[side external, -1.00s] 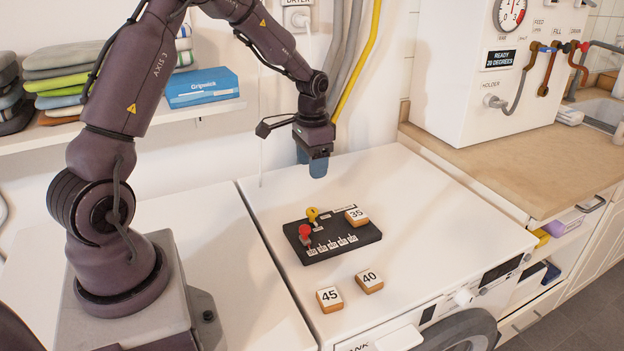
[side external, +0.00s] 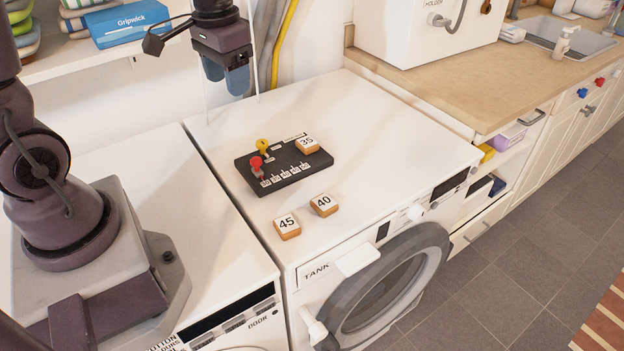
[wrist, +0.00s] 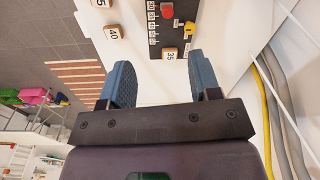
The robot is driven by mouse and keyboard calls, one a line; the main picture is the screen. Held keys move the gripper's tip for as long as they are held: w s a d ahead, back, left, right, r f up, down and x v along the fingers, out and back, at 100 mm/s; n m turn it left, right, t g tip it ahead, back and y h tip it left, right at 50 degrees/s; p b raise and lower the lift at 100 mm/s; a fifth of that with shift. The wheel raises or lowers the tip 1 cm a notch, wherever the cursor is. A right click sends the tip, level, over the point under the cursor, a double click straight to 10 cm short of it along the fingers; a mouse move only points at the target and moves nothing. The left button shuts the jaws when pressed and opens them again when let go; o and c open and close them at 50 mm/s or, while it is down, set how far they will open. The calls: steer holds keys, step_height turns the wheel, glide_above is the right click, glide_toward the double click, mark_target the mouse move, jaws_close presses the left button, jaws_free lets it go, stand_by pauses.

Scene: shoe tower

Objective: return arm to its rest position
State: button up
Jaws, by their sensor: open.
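My gripper (side external: 226,78) is open and empty, raised above the back of the white washing machine top. Its two blue fingers stand apart in the wrist view (wrist: 160,85), with nothing between them. Below it, apart from it, lies a black panel (side external: 270,182) with a red knob (side external: 256,163), a yellow knob (side external: 263,146) and a row of small labels. The wooden block marked 35 (side external: 307,146) sits on the panel's right end. The blocks marked 40 (side external: 324,205) and 45 (side external: 287,227) lie on the machine top in front of the panel.
The washing machine top (side external: 390,150) is clear to the right of the panel. A shelf with folded cloths and a blue box (side external: 128,24) is at the back left. Grey pipes and a yellow pipe (side external: 284,45) run up the wall behind my gripper. A wooden counter (side external: 440,90) stands at the right.

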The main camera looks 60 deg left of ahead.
steer(key=s+d+r+m+t, duration=0.2)
steer(key=s+d+r+t, duration=0.3)
steer(key=s+d+r, duration=0.4)
steer(key=shift+s+d, duration=0.35)
steer(key=shift+d, duration=0.05)
